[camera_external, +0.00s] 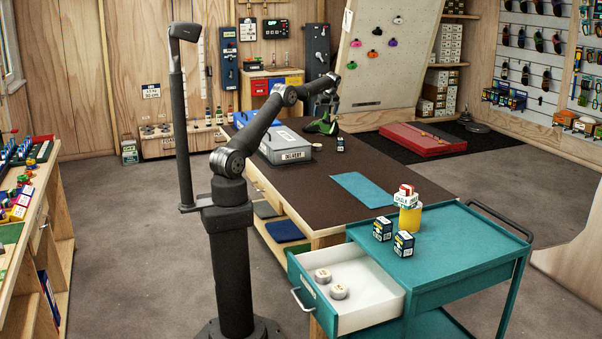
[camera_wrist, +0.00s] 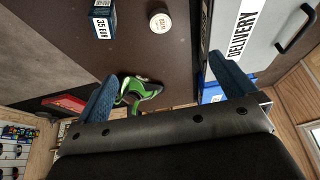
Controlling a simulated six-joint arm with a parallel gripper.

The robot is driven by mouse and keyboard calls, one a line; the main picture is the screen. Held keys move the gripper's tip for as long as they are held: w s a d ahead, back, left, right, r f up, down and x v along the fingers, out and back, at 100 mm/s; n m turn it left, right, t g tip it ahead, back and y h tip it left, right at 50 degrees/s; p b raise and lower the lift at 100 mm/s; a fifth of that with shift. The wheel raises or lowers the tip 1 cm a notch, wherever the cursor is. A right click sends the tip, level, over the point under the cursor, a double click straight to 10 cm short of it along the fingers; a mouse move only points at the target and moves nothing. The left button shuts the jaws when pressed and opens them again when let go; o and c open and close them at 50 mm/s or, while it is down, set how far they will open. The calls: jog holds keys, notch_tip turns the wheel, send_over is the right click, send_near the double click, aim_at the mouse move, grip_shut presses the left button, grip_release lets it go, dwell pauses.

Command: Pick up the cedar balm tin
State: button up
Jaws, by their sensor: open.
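A small round pale tin (camera_wrist: 160,21) with reddish print stands on the dark table at the top of the wrist view; its print is too small to read. It shows faintly beside the delivery box in the external view (camera_external: 316,147). Two similar pale round tins (camera_external: 322,275) (camera_external: 338,291) lie in the open white drawer; which tin is cedar balm I cannot tell. My gripper (camera_wrist: 165,68) is open and empty, its blue fingers wide apart above the far part of the table, with the tin apart from them.
A grey delivery box (camera_external: 285,148) stands left of the tin, and a dark small box (camera_external: 340,144) to its right. A green climbing shoe (camera_external: 322,125) lies behind. The near table is clear around a blue mat (camera_external: 362,189). The teal cart (camera_external: 460,250) holds small boxes and a yellow cylinder.

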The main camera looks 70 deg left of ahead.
jog(key=c, duration=0.5)
jog(key=m+t, duration=0.2)
jog(key=m, duration=0.3)
send_near(317, 145)
jog(key=f, duration=0.1)
jog(key=a+f, duration=0.1)
jog(key=shift+w+a+f+h, duration=0.25)
jog(key=shift+a+f+h, duration=0.05)
jog(key=shift+a, duration=0.05)
jog(key=shift+x, duration=3.15)
